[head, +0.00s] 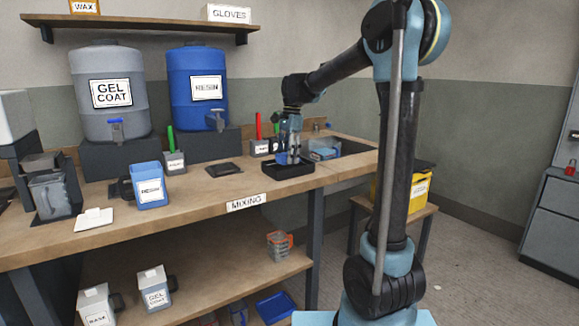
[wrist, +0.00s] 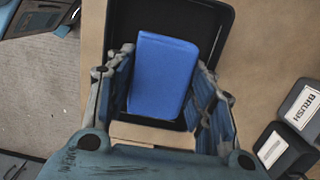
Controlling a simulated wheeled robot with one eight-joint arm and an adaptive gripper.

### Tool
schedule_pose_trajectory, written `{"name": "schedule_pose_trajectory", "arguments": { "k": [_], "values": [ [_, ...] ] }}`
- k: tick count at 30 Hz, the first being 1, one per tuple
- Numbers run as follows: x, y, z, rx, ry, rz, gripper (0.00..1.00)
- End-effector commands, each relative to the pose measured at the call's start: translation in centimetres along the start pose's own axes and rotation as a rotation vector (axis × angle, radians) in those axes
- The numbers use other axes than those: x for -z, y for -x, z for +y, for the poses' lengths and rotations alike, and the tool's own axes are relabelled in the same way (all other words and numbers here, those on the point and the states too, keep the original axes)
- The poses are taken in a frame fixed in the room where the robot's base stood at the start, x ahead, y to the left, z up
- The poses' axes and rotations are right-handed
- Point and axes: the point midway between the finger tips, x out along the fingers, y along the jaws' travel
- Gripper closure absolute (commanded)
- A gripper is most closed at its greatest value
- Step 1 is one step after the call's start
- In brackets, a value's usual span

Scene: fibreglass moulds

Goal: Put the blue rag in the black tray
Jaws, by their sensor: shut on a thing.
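The blue rag (wrist: 163,75) is a folded block between the two fingers of my gripper (wrist: 162,82) in the wrist view. My gripper is shut on it. The black tray (wrist: 224,14) lies behind the rag, with its rim showing around it. In the head view my gripper (head: 289,156) points down over the black tray (head: 290,173) on the bench, and a bit of blue shows at the fingers. The rag is within the tray's outline; I cannot tell whether it touches the tray floor.
A brush holder (wrist: 303,104) stands right of the tray in the wrist view. On the wooden bench (head: 215,190) are a small dark flat item (head: 224,169), a blue jug (head: 149,186), and grey and blue drums behind. A bin (head: 326,152) sits right of the tray.

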Motion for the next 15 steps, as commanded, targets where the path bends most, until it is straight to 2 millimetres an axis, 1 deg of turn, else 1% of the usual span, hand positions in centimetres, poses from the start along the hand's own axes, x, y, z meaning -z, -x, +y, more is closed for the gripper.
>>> {"name": "schedule_pose_trajectory", "arguments": {
  "k": [6,8,15],
  "values": [
    [0.4,-2.8,-0.1,0.000,0.000,0.000,0.73],
    [0.4,-3.4,-0.1,0.000,0.000,0.000,0.73],
    [0.5,-3.6,0.0,0.000,0.000,0.000,0.73]
  ]
}}
